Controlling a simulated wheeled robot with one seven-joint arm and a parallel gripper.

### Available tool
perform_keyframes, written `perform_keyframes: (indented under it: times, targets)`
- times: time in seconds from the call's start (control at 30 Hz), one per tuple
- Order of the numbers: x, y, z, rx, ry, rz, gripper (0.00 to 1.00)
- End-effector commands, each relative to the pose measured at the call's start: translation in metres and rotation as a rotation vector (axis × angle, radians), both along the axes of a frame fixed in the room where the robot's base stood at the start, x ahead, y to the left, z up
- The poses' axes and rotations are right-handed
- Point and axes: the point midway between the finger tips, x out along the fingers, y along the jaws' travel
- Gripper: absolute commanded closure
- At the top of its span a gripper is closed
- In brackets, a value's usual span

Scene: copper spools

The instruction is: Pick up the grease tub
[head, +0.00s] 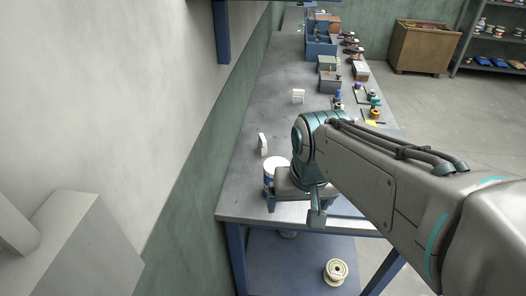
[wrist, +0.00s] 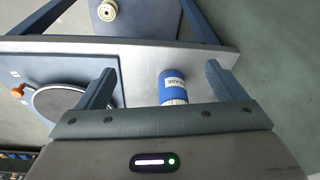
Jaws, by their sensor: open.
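The grease tub is a blue cylinder with a white label and a white ribbed lid. In the wrist view the grease tub (wrist: 172,86) is on the bench near its edge, between my two fingers and nearer the right one. A gap shows on both sides.
A blue plate with a dark disc (wrist: 62,103) and an orange knob lies left of the left finger. White items (head: 263,144) stand farther along the bench (head: 252,187). Boxes and small parts line its far right side. A spool (head: 336,271) sits on the lower shelf.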

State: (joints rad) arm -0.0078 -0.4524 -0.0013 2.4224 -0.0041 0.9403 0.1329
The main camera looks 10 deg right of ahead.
Motion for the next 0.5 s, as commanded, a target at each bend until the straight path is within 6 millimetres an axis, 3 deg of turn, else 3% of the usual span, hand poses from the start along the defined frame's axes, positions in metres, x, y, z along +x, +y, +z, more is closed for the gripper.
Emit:
perform_keyframes:
  times: [0.3,0.5]
  targets:
    - [0.101,-0.001,0.026,0.104,0.11,-0.604,0.1]
    - [0.157,0.001,0.035,0.136,0.168,-0.981,0.1]
